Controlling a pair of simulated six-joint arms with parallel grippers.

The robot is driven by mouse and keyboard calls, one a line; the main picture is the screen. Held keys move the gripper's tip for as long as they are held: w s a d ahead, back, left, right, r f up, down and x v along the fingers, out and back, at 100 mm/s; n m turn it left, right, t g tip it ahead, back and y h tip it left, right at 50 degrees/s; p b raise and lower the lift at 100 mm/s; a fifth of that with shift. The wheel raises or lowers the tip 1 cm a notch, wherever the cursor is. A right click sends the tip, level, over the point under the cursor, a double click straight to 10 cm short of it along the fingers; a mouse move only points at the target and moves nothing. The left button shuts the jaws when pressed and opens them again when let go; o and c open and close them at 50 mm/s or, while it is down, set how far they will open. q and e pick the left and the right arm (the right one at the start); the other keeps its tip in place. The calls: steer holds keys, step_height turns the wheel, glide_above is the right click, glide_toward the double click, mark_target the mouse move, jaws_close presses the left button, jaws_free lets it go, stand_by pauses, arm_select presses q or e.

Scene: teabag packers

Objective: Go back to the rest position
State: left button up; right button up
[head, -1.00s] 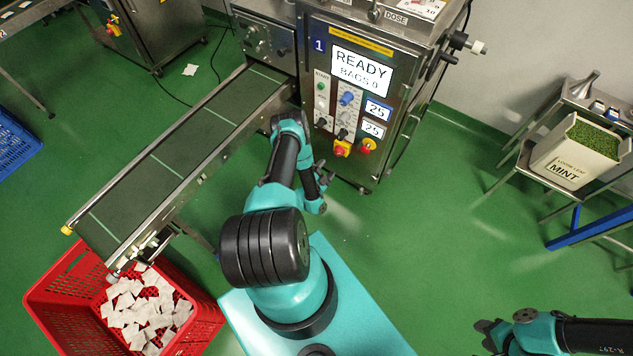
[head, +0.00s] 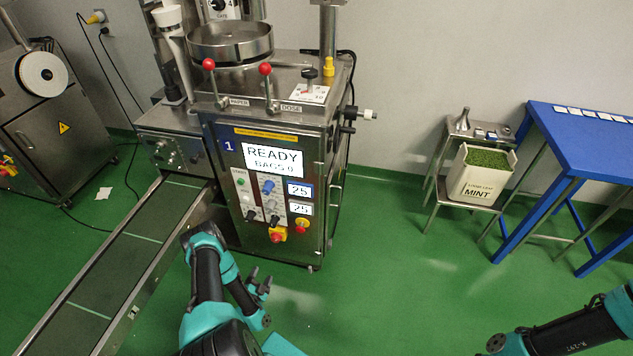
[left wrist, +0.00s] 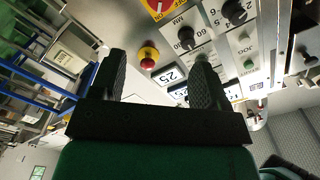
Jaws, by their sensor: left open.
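My left gripper (head: 260,283) is open and empty, held out in front of the steel teabag machine (head: 270,215), apart from its front. In the left wrist view the two dark fingers of this gripper (left wrist: 160,82) stand apart with nothing between them, and the machine's knobs and red button (left wrist: 149,56) show beyond. My right arm (head: 575,335) reaches in from the lower right over the floor. The machine's screen (head: 272,161) reads READY, BAGS 0.
A conveyor (head: 120,262) runs from the machine to the lower left, close beside my left arm. A steel stand holds a mint tub (head: 476,181), next to a blue table (head: 585,150). Another machine (head: 55,130) stands at far left. The green floor between my arms is clear.

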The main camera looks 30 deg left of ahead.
arm_select(q)
steer(key=w+d+r+n+g+h, duration=0.2)
steer(key=w+d+r+g+h, duration=0.55)
steer(key=w+d+r, duration=0.4)
steer(key=s+d+r+n+g+h, duration=0.1)
steer(key=s+d+r+n+g, duration=0.1)
steer(key=s+d+r+g, duration=0.2)
steer(key=s+d+r+n+g+h, duration=0.1)
steer(key=s+d+r+n+g, duration=0.2)
steer(key=s+d+r, duration=0.4)
steer(key=d+r+g, duration=0.1)
steer(key=d+r, duration=0.3)
steer(key=d, duration=0.3)
steer(key=shift+s+d+g+h, duration=0.15)
steer(key=shift+s+g+h, duration=0.05)
steer(key=shift+g+h, duration=0.15)
